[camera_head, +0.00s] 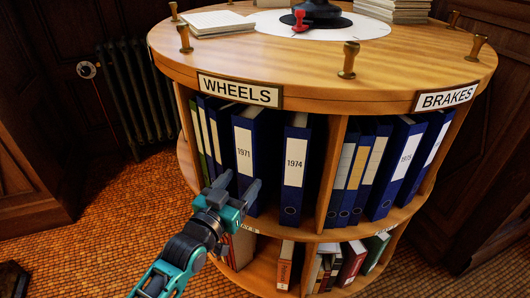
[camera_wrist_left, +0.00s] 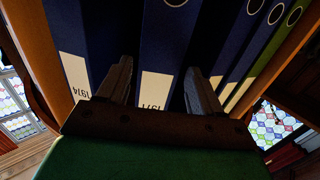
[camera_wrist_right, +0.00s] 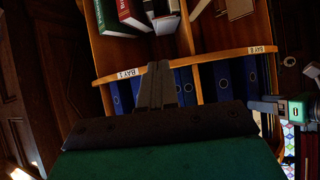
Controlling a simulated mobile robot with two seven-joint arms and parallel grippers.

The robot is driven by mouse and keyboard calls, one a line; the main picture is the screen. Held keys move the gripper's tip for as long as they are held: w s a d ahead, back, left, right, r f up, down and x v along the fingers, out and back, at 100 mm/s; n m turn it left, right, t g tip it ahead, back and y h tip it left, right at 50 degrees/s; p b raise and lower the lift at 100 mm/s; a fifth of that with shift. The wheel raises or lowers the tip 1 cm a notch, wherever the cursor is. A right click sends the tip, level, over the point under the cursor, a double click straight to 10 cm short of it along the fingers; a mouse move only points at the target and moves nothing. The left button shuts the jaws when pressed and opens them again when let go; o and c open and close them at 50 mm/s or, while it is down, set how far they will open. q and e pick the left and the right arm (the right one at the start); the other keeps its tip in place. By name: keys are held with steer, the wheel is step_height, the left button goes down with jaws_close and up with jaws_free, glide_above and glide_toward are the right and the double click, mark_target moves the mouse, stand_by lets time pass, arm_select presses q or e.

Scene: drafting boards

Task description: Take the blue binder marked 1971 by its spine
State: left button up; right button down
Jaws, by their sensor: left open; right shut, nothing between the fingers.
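The blue binder marked 1971 (camera_head: 244,150) stands upright in the upper bay under the WHEELS sign, its white label facing out. My left gripper (camera_head: 238,187) is open in front of the lower part of its spine. In the left wrist view the 1971 binder (camera_wrist_left: 165,45) shows between the two spread fingers (camera_wrist_left: 158,85), with its label upside down and partly hidden by the gripper. I cannot tell whether the fingers touch it. My right gripper (camera_wrist_right: 157,80) is shut and empty in the right wrist view, in front of the shelving; the head view does not show it.
The blue 1974 binder (camera_head: 294,165) stands right of 1971, with a gap between. Slimmer blue and green binders (camera_head: 202,130) stand close on its left. A wooden divider (camera_head: 332,170) bounds the bay on the right. The round top (camera_head: 300,65) overhangs, with brass posts (camera_head: 348,60).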

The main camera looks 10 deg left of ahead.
mark_target(245, 175)
arm_select(q)
steer(key=shift+b+x, duration=0.95)
steer(key=shift+x, duration=1.8)
steer(key=shift+c, duration=0.5)
steer(key=c, duration=1)
steer(key=shift+r, duration=0.2)
steer(key=shift+c, duration=0.5)
